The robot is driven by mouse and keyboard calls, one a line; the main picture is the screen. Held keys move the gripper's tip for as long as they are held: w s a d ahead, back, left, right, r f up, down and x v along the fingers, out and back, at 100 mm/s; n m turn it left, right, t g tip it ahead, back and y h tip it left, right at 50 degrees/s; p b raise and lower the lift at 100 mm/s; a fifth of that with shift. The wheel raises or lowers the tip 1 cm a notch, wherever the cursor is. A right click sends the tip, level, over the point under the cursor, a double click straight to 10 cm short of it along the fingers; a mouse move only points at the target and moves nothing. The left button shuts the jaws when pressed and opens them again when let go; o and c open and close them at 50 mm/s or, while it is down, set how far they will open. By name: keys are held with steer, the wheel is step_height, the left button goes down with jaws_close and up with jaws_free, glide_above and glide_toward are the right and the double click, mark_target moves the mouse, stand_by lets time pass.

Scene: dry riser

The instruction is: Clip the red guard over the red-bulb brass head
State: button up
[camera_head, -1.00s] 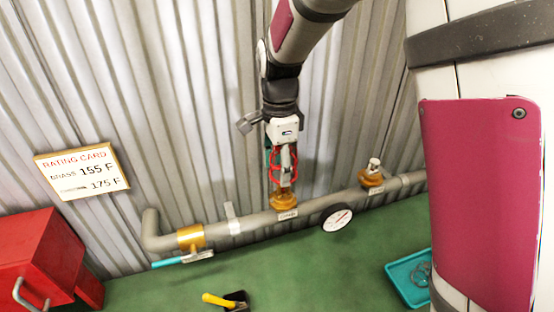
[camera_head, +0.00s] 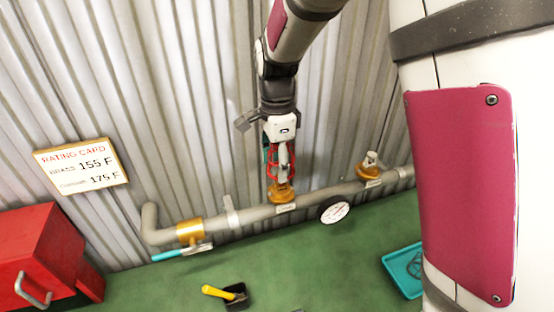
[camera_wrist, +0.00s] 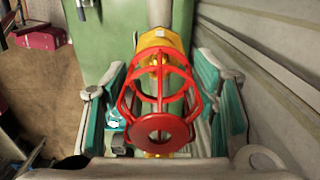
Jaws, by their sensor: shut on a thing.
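The red guard (camera_wrist: 160,115) is a round wire cage with a holed disc. My gripper (camera_head: 280,165) is shut on it, with the fingers on either side of the cage in the wrist view (camera_wrist: 160,105). In the wrist view that fitting (camera_wrist: 160,42) lies behind the cage. I cannot tell whether the guard touches it. The head and its bulb are hidden by the cage and fingers. A second brass fitting (camera_head: 367,173) stands farther right, carrying a pale head.
The pipe (camera_head: 246,214) runs along the corrugated wall, with a gauge (camera_head: 335,212) and a teal-handled valve (camera_head: 170,255). A rating card (camera_head: 80,166) hangs left above a red cabinet (camera_head: 40,245). A black holder (camera_head: 237,297) with a yellow handle and a teal tray (camera_head: 398,275) lie on the floor.

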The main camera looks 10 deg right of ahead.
mark_target(277, 145)
steer(key=shift+f, duration=3.35)
steer(key=o, duration=1.2)
step_height(277, 145, up, 12)
steer(key=d+r+n+b, duration=0.1)
steer(key=s+d+r+n, duration=0.1)
steer(key=d, duration=0.1)
steer(key=shift+s+d+r+t+y+b, duration=0.1)
steer(key=shift+s+r+t+y+b, duration=0.05)
steer(key=shift+r+t+y+b, duration=0.2)
steer(key=s+d+n+t+b, duration=0.1)
steer(key=s+d+n+b, duration=0.1)
steer(key=s+d+n, duration=0.1)
steer(key=s+d+n+t+b, duration=0.1)
steer(key=s+d+n+t, duration=0.1)
steer(key=s+n, duration=0.3)
steer(key=s+d+n+t+b, duration=0.2)
steer(key=s+d+n, duration=0.2)
steer(key=s+n, duration=0.1)
steer(key=shift+f+n+b, duration=0.15)
steer(key=shift+n+b, duration=0.15)
